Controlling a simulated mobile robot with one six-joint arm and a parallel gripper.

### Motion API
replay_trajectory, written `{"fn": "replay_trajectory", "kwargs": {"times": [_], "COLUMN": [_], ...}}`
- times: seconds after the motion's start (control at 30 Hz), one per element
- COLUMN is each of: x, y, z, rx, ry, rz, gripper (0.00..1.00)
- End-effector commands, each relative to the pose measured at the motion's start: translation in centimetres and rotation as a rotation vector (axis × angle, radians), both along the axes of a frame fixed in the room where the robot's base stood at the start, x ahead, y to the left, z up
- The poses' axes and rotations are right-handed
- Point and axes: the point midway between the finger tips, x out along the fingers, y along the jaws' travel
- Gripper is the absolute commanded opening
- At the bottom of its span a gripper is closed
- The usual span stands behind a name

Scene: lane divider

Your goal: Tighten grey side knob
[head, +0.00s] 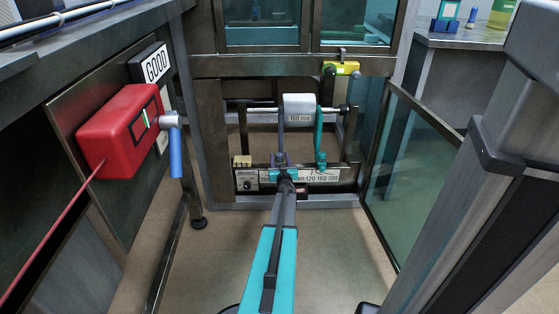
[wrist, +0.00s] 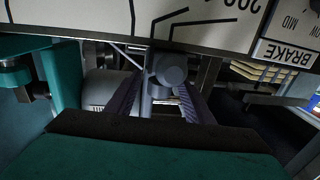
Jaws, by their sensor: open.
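In the wrist view, a round grey knob (wrist: 170,68) sits in front of a grey upright bar, below the edge of the white scale plate. My gripper (wrist: 158,98) is open, with one dark finger on each side of the bar and knob. I cannot tell whether either finger touches the knob. In the head view, my gripper (head: 281,160) is at the middle of the lane divider, in front of the scale, at the foot of the slim grey side bar (head: 281,135). There the knob is hidden or too small to make out.
A teal side bar (head: 320,138) stands to the right, and a grey roller (head: 299,107) marked 160 mm hangs on the cross rod. The white scale (head: 325,175) runs below. A red box (head: 120,130) with a blue-handled lever is at left; a glass panel (head: 420,165) is at right.

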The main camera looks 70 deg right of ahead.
Motion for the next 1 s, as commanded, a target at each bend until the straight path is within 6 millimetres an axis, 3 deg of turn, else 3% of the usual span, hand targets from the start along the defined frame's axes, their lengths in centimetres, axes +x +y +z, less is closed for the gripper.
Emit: {"fn": "replay_trajectory", "kwargs": {"times": [0.47, 0.73, 1.0], "x": [0.31, 0.23, 0.1], "y": [-0.81, -0.82, -0.96], "z": [0.06, 0.05, 0.25], "rx": [0.0, 0.0, -0.002], "ry": [0.001, 0.0, 0.001], "rz": [-0.001, -0.002, 0.005], "gripper": [0.48, 0.06, 0.06]}}
